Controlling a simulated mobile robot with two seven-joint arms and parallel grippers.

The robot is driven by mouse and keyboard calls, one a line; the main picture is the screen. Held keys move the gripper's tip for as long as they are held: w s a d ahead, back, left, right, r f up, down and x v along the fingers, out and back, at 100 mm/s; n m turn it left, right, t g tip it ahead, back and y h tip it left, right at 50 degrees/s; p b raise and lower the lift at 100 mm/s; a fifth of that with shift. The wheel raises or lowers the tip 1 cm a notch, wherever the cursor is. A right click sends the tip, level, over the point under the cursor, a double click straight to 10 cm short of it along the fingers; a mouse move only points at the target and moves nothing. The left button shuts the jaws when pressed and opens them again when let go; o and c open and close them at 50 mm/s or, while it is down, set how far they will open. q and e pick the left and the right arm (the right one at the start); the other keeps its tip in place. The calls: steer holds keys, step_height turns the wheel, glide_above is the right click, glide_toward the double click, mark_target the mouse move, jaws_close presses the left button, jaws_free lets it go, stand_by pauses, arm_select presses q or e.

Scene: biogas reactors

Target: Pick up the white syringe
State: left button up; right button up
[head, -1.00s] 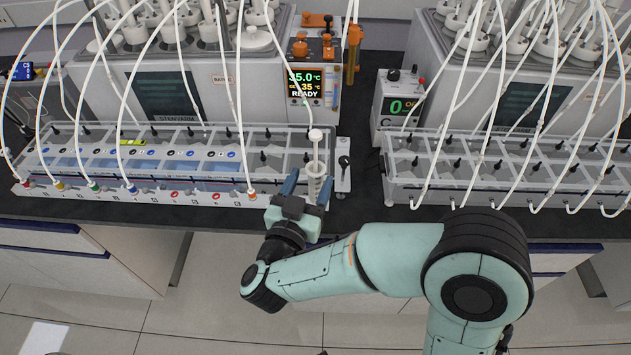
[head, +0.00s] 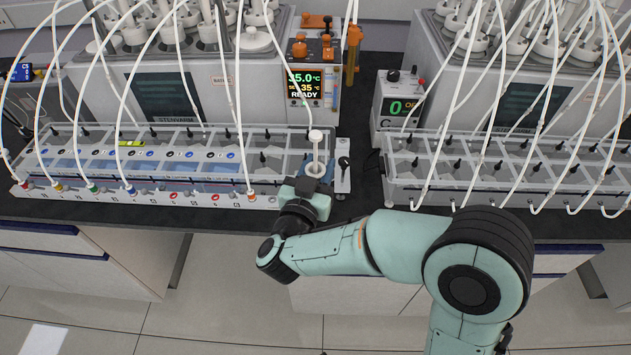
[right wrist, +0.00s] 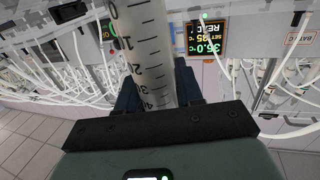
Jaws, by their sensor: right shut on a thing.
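The white syringe (head: 316,150) stands upright at the right end of the left tray in the head view. My right gripper (head: 314,172) is at its lower part, with its fingers on both sides, and is shut on it. In the right wrist view the syringe's graduated barrel (right wrist: 148,50) rises between the dark blue fingers (right wrist: 157,88). The syringe's lower end is hidden behind the gripper. My left gripper is not in view.
The left clear tray (head: 150,190) with coloured ports and the right clear tray (head: 480,185) flank the gripper. White tubes (head: 238,90) arch over both. A display unit (head: 308,85) stands behind the syringe. A strip of dark bench (head: 362,165) lies free between the trays.

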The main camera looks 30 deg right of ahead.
step_height(320, 180, up, 20)
steer(key=p, duration=0.4)
steer(key=shift+p, duration=0.4)
steer(key=shift+r, duration=0.15)
steer(key=shift+r+p, duration=1.35)
steer(key=shift+p, duration=0.1)
